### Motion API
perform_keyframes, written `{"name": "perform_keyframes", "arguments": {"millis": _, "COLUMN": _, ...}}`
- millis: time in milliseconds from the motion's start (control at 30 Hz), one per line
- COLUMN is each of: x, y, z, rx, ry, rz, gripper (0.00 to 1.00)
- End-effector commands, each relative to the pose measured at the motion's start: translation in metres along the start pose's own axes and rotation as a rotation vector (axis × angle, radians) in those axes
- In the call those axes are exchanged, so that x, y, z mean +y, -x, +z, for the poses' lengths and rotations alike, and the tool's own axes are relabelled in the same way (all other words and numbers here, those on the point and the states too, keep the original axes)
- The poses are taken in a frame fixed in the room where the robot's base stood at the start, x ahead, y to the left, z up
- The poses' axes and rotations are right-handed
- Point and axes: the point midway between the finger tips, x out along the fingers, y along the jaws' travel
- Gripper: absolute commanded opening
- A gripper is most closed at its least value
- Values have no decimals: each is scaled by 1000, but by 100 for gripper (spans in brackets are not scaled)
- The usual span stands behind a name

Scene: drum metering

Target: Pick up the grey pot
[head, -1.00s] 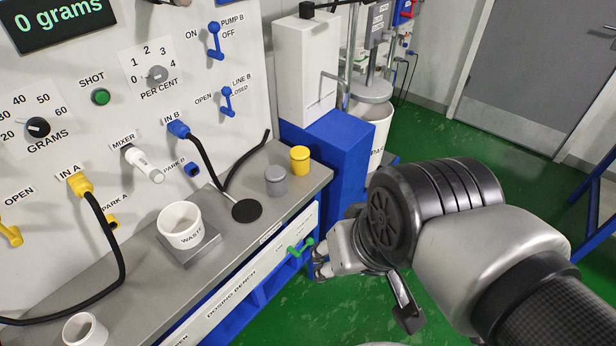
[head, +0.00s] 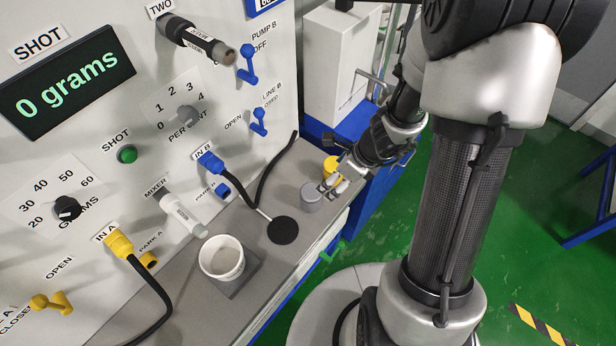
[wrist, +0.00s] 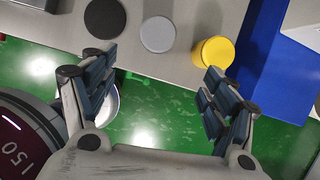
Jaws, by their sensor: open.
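The grey pot (head: 311,196) is a small lidded cylinder standing upright on the bench top, left of the yellow pot (head: 331,166). In the wrist view the grey pot (wrist: 158,34) shows from above as a round grey lid, beyond the fingertips and between their lines. The yellow pot (wrist: 214,52) is close to the right finger in that view. My gripper (head: 333,186) is beside the two pots in the head view, its fingers partly overlapping them. In the wrist view my gripper (wrist: 158,78) is open and empty, fingers wide apart. I cannot tell whether it touches a pot.
A black round disc (head: 283,230) lies left of the grey pot, with a black hose near it. The white waste cup (head: 222,258) stands on a square plate (head: 240,283). The control panel rises behind the bench. A blue block (wrist: 262,60) lies right of the yellow pot.

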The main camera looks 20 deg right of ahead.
Motion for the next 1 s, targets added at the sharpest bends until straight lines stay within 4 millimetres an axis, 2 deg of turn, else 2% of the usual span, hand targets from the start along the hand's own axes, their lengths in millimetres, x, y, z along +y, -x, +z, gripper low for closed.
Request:
{"name": "perform_keyframes", "arguments": {"millis": 200, "x": 1, "y": -51, "z": -3, "rx": 3, "ry": -1, "rz": 3, "gripper": 79}}
{"name": "perform_keyframes", "arguments": {"millis": 400, "x": 2, "y": -93, "z": -2, "rx": 1, "ry": 3, "rz": 3, "gripper": 79}}
{"name": "perform_keyframes", "arguments": {"millis": 533, "x": 1, "y": -110, "z": -1, "rx": 0, "ry": 3, "rz": 1, "gripper": 79}}
{"name": "perform_keyframes", "arguments": {"millis": 767, "x": 2, "y": -124, "z": 1, "rx": 0, "ry": 4, "rz": 1, "gripper": 79}}
{"name": "perform_keyframes", "arguments": {"millis": 1000, "x": 7, "y": -160, "z": 4, "rx": 1, "ry": 4, "rz": 1, "gripper": 79}}
